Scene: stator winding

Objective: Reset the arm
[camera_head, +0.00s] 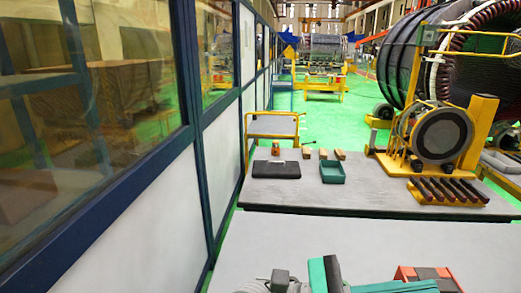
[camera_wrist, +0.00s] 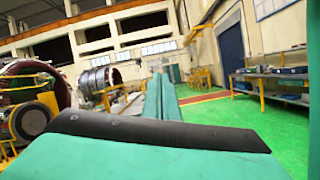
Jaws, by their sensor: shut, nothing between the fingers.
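My gripper (camera_wrist: 161,80) shows in the wrist view as two long teal fingers lying side by side. They are shut with nothing held between them. A dark bar and a teal surface of my own arm fill the bottom of the wrist view. In the head view, teal, dark and red parts at the bottom edge appear to be my own arm, cut off by the frame. The fingertips cannot be made out there. The gripper is away from the grey table (camera_head: 300,196) and touches nothing that I can see.
On the table are a dark pad (camera_head: 275,171), a green tray (camera_head: 332,172), small blocks, several dark bars (camera_head: 450,190) and a yellow stand with a round disc (camera_head: 442,134). A large stator (camera_head: 480,55) stands behind. A glazed partition (camera_head: 140,130) runs along the left. Green floor is open beyond.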

